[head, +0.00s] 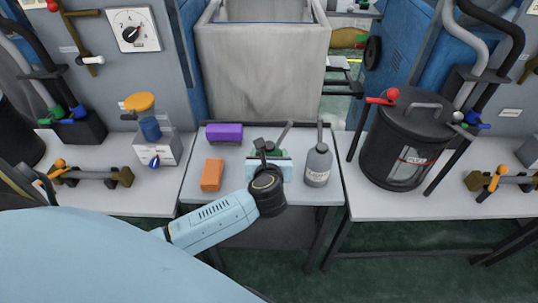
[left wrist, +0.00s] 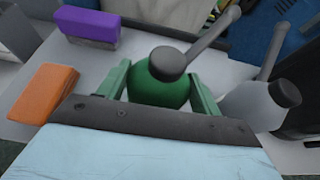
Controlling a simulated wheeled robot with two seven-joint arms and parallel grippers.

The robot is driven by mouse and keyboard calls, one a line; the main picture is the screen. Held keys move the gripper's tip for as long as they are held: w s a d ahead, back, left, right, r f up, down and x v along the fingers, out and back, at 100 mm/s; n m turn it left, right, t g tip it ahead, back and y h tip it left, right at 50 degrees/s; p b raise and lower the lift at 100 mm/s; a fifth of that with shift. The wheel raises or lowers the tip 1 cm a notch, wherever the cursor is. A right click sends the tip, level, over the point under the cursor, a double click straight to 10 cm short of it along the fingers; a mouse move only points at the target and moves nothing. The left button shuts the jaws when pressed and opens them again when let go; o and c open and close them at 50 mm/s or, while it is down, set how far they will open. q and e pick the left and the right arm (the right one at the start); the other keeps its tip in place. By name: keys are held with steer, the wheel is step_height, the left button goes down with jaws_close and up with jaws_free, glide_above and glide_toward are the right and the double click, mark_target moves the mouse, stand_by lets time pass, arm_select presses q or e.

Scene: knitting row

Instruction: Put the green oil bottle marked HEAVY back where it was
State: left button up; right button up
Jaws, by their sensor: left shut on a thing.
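The green oil bottle (left wrist: 160,93) stands between the two green fingers of my left gripper (head: 268,158) in the left wrist view. It has a dark grey cap and a slanting spout. The gripper is shut on it. In the head view, my gripper hides most of the bottle, and its spout (head: 284,134) sticks up behind. No HEAVY mark can be read on it. The bottle is over the middle table (head: 222,190); I cannot tell whether its base touches the top. My right gripper is out of view.
A grey bottle (head: 318,165) stands close to the right. A purple block (head: 224,133) lies at the back left and an orange block (head: 212,175) at the front left. A dark drum (head: 402,140) stands on the right table.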

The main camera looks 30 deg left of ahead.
arm_select(q)
steer(key=o, duration=0.8)
steer(key=shift+f, duration=0.2)
steer(key=shift+c, duration=0.2)
steer(key=o, duration=0.4)
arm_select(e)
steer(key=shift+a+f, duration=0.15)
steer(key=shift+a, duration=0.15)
arm_select(q)
steer(key=shift+r, duration=0.1)
steer(key=shift+r, duration=0.25)
steer(key=shift+p+v, duration=0.8)
steer(key=shift+v, duration=5.15)
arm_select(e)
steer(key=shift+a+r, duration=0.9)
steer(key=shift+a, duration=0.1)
arm_select(q)
steer(key=shift+f, duration=0.1)
